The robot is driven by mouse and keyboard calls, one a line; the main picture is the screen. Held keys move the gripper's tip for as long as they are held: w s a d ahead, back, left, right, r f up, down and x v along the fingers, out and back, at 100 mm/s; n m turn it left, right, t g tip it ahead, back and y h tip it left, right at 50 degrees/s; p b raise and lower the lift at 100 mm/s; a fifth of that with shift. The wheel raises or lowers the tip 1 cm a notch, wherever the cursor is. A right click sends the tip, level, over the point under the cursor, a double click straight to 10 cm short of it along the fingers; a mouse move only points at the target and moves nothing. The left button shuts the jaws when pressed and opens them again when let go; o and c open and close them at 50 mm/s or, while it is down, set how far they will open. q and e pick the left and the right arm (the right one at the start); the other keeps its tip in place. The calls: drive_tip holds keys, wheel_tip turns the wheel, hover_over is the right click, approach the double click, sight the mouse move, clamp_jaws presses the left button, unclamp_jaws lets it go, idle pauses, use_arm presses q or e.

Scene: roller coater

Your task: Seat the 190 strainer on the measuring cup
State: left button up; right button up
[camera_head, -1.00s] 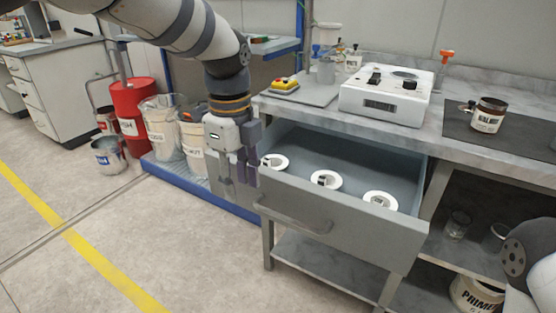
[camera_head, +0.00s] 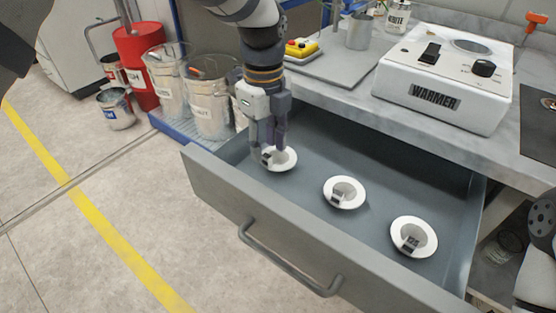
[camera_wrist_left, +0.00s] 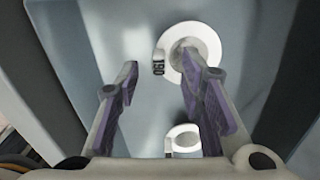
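Three white ring-shaped strainers with small dark tags lie in the open drawer: left (camera_head: 283,157), middle (camera_head: 345,193) and right (camera_head: 414,236). Their numbers are too small to read surely, so I cannot tell which is the 190. My left gripper (camera_head: 267,148) points down over the left strainer and partly hides it. In the left wrist view the gripper (camera_wrist_left: 160,70) is open and empty; one finger overlaps a strainer (camera_wrist_left: 207,38), and another strainer (camera_wrist_left: 183,131) shows lower down. A greyish cup (camera_head: 360,32), possibly the measuring cup, stands on the bench. My right gripper is out of view.
The drawer front (camera_head: 262,220) and its side walls surround the strainers. A white warmer (camera_head: 445,80) stands on the bench behind. Labelled buckets (camera_head: 210,100) and a red drum (camera_head: 138,62) are at the left. The drawer floor between strainers is clear.

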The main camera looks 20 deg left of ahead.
sight(267, 155)
use_arm(q)
wheel_tip(267, 155, down, 3)
drive_tip(key=shift+s+f, duration=0.1)
drive_tip(key=shift+f, duration=0.1)
clamp_jaws()
drive_tip(key=shift+r, duration=0.1)
